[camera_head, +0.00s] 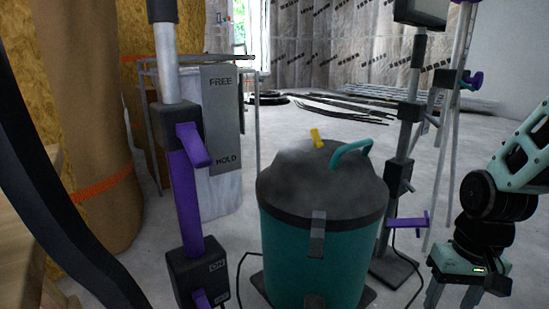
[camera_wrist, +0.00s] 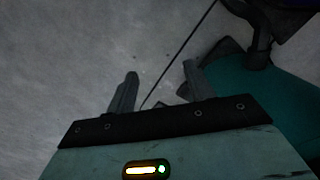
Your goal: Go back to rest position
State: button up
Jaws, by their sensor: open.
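My gripper (camera_head: 452,297) hangs at the lower right in the head view, pointing down, with its fingertips near or past the bottom edge. In the wrist view my gripper (camera_wrist: 161,70) has its two grey fingers apart with nothing between them. Grey floor and a thin dark cable lie beyond them. The panel lift's post (camera_head: 180,70) stands at the left in the head view, with a purple lever (camera_head: 187,200) and a FREE/HOLD plate (camera_head: 222,118). My gripper is well to the right of it and touches nothing that I can see.
A teal drum vacuum (camera_head: 318,245) with a grey lid stands between the lift post and my arm; its teal side (camera_wrist: 240,95) shows right of the fingers. A dark stand (camera_head: 400,150) with a purple handle (camera_head: 408,222) is just left of my arm.

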jog(key=s+a+r+n+p, duration=0.35)
jog(key=a+r+p, duration=0.25)
jog(key=r+p, duration=0.4)
jog(key=s+a+r+n+p, duration=0.3)
jog(key=s+a+r+p, duration=0.3)
jog(key=r, duration=0.5)
jog(key=s+a+r+n+p, duration=0.3)
jog(key=a+r+p, duration=0.2)
jog(key=r+p, duration=0.55)
notch_tip(320, 180, up, 37)
jog(key=p, duration=3.6)
jog(key=shift+a, duration=0.25)
jog(key=shift+m, duration=0.25)
